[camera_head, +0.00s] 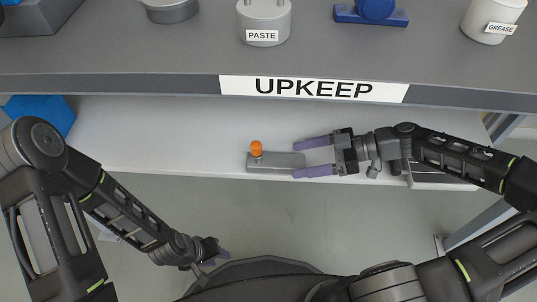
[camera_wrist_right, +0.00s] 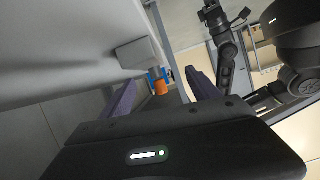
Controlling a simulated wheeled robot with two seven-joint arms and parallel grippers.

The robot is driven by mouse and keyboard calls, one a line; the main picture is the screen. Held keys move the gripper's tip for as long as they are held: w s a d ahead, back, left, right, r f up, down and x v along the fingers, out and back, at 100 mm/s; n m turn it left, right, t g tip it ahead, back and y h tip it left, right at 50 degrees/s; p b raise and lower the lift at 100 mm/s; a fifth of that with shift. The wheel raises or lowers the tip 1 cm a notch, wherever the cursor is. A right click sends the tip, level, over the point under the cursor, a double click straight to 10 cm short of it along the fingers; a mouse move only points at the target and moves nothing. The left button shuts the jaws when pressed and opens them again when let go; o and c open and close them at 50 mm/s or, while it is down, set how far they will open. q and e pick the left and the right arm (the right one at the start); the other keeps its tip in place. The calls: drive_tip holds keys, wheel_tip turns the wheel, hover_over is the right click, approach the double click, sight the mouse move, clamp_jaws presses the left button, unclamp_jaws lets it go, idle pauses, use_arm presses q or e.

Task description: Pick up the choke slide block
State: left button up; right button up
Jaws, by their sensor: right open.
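The choke slide block is a flat grey bar (camera_head: 280,160) with an orange knob (camera_head: 256,148) near its left end. It lies on the pale lower shelf, close to the front edge. My right gripper (camera_head: 294,160) is open, its purple fingers pointing left. In the head view the bar's right end shows between the fingertips; I cannot tell whether they touch it. In the right wrist view the bar (camera_wrist_right: 139,54) and its orange knob (camera_wrist_right: 161,88) show beyond the fingers. My left gripper (camera_head: 222,256) is low, in front of the shelf, partly hidden, and its opening is unclear.
The pale lower shelf (camera_head: 170,125) is mostly clear. A blue box (camera_head: 45,110) stands at its left end. The grey upper shelf with the UPKEEP label (camera_head: 314,89) overhangs it. It carries a PASTE pot (camera_head: 264,20), a GREASE pot (camera_head: 492,18) and a blue part (camera_head: 372,12).

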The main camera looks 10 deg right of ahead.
drive_tip(key=shift+w+d+f+n, duration=0.25)
drive_tip(key=shift+d+n, duration=0.1)
drive_tip(key=shift+d, duration=0.15)
drive_tip(key=shift+w+d+f+n, duration=0.15)
drive_tip(key=shift+w+d+n, duration=0.1)
drive_tip(key=shift+d+n, duration=0.15)
drive_tip(key=shift+b+x, duration=0.5)
drive_tip(key=shift+x, duration=0.5)
drive_tip(key=shift+a+f, duration=0.15)
drive_tip(key=shift+a, duration=0.15)
